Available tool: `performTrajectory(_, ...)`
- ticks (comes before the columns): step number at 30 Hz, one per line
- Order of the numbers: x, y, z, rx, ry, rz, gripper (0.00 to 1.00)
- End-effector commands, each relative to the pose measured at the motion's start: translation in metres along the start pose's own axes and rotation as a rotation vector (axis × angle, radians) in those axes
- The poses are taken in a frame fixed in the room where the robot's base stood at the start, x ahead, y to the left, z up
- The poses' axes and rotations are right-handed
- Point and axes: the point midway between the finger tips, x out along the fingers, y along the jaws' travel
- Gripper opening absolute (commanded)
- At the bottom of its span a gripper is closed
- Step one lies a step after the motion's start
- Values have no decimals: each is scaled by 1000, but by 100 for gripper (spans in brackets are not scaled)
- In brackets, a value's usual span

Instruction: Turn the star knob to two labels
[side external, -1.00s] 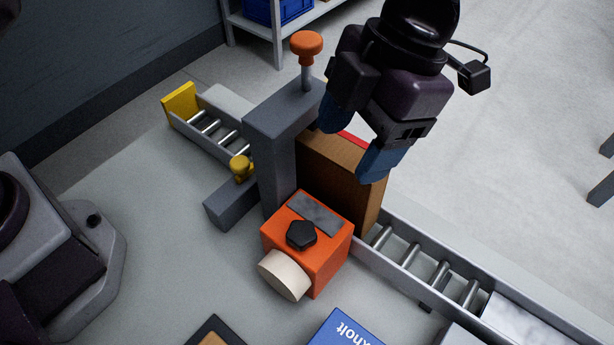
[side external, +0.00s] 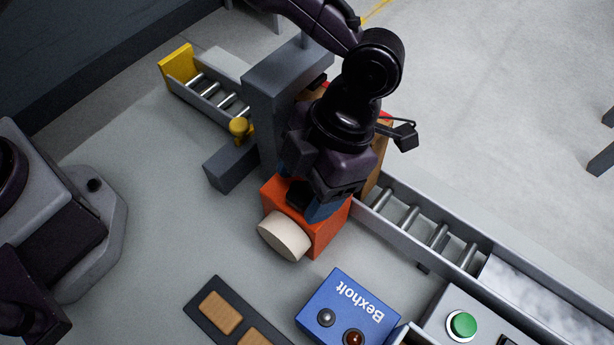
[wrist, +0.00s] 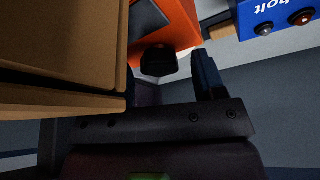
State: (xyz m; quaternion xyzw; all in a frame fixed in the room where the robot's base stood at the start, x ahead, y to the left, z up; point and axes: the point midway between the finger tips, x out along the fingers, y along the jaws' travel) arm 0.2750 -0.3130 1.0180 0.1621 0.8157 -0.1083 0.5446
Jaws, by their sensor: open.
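The star knob (side external: 296,194) is a small black knob on top of an orange box (side external: 328,232). It also shows in the wrist view (wrist: 158,61), standing out from the orange face beside a dark grey plate (wrist: 148,16). My gripper (side external: 303,190) is over the box, with its blue fingers apart on either side of the knob. In the wrist view my gripper (wrist: 168,82) is open just behind the knob. I cannot tell whether a finger touches it. The arm partly hides the knob in the side view. No label on the box is readable.
A cream round disc (side external: 285,236) sticks out of the orange box. A cardboard box (wrist: 60,50) stands close beside my gripper, under a grey post frame (side external: 270,95). A roller conveyor (side external: 420,230) runs right. A blue Bexholt box (side external: 350,308) and a dark tray (side external: 205,312) lie in front.

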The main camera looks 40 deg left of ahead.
Motion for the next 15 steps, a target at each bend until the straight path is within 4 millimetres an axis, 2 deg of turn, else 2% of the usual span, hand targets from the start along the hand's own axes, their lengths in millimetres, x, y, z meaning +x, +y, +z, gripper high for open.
performTrajectory(7,0,0,0,0,-1,0,61)
performTrajectory(13,0,0,0,0,-1,0,15)
performTrajectory(15,0,0,0,0,-1,0,14)
